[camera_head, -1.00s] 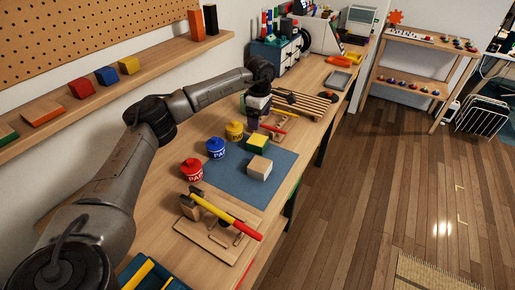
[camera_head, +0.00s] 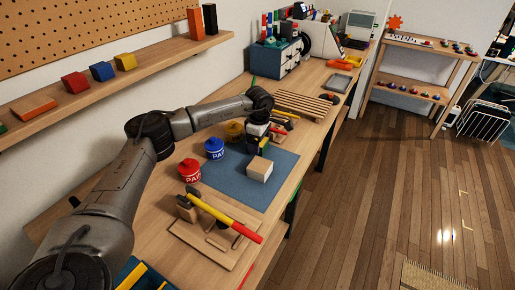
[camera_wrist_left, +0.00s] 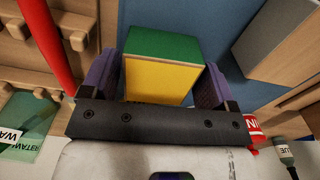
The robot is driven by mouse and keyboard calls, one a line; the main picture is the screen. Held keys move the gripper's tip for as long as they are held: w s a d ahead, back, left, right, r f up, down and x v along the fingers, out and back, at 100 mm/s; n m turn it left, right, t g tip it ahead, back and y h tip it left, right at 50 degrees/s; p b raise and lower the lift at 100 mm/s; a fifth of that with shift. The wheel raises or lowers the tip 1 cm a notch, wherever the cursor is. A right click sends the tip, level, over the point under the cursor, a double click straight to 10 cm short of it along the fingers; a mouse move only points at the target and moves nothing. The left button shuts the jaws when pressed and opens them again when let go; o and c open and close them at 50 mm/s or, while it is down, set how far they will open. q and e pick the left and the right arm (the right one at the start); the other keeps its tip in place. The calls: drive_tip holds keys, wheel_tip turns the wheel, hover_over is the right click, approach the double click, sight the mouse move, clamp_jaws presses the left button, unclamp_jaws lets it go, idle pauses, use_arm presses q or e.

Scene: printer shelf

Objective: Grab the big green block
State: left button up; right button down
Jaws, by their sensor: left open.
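A block with a green face and a yellow face (camera_wrist_left: 162,45) sits between the purple finger pads in the left wrist view. In the head view a small part of this block (camera_head: 264,145) shows beside my left gripper, which hides most of it. My left gripper (camera_head: 254,149) is open and reaches down over the blue mat (camera_head: 231,185). Its fingers stand on either side of the block in the left wrist view (camera_wrist_left: 156,85). I cannot tell whether the pads touch it. My right gripper is not in view.
A plain wooden block (camera_head: 259,169) stands close on the mat. A hammer (camera_head: 225,215) lies on a wooden board in front. A slatted rack (camera_head: 303,104) lies behind.

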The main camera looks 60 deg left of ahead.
use_arm(q)
drive_tip(key=shift+f, duration=0.65)
drive_tip(key=c, duration=0.7)
